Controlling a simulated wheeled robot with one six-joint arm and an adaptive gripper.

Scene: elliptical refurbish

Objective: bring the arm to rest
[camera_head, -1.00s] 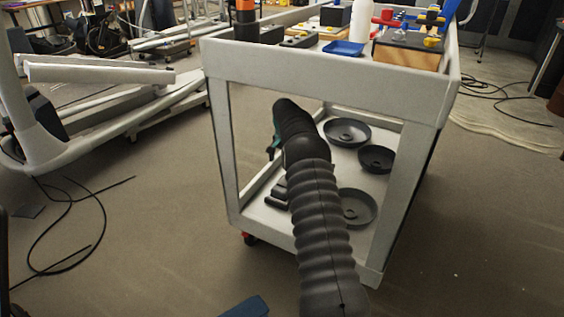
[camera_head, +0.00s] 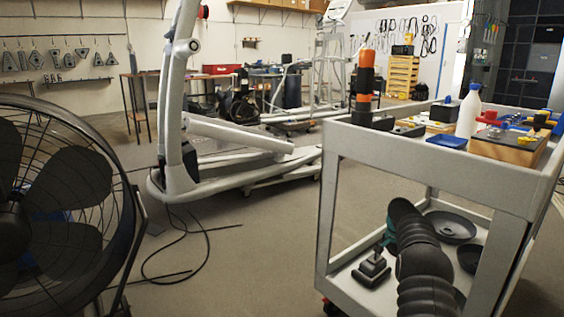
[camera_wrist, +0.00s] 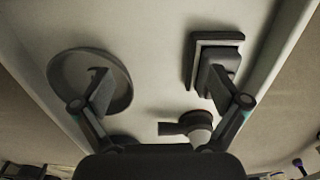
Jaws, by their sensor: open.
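My arm reaches into the lower shelf of a white cart (camera_head: 425,165), from the cart's near side. In the head view its black ribbed sleeve fills the lower right, and the gripper itself is mostly hidden there. In the wrist view my gripper (camera_wrist: 161,85) is open, its two fingers wide apart with nothing between them. Past the left finger lies a round dark dish (camera_wrist: 62,72) on the pale shelf. Past the right finger is a dark square-based part (camera_wrist: 205,50). A small dark piece with a rounded end (camera_wrist: 175,128) lies between the finger bases.
The cart's top holds an orange-and-black stack (camera_head: 365,80), a white bottle (camera_head: 467,115) and a blue tray (camera_head: 446,141). A large black fan (camera_head: 60,200) stands at left. A pale elliptical machine (camera_head: 180,120) and loose cable (camera_head: 180,245) are behind; grey floor lies open between fan and cart.

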